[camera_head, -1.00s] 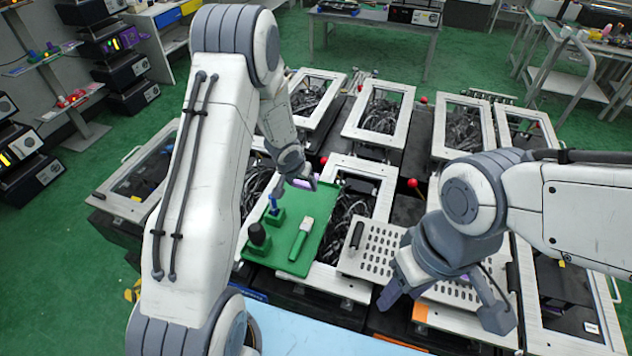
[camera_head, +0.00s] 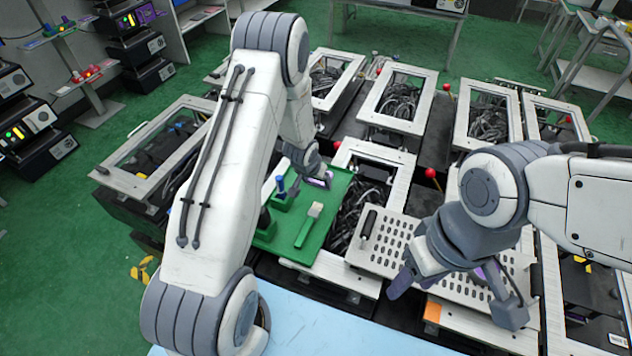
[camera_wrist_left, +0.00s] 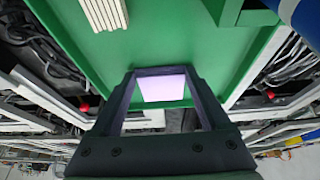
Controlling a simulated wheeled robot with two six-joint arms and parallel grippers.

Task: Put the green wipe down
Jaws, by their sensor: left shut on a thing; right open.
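My left gripper (camera_head: 322,180) is shut, over the far edge of a green tray (camera_head: 330,208). In the left wrist view its jaws (camera_wrist_left: 162,72) frame a pale lilac patch (camera_wrist_left: 163,88), with the green tray (camera_wrist_left: 150,50) behind. The green wipe in the jaws does not stand out from the tray; its outline and whether it touches the tray cannot be told. A green-handled tool with a beige head (camera_head: 309,225) lies on the tray; the head also shows in the left wrist view (camera_wrist_left: 103,12). My right gripper (camera_head: 450,290) is open and empty above a perforated plate (camera_head: 385,238).
A blue-handled tool (camera_head: 280,186) stands in a green holder at the tray's left. Several metal-framed bins of cables surround the tray, with red-knobbed levers such as one (camera_head: 431,173) between them. A pale blue surface (camera_head: 320,330) lies in front.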

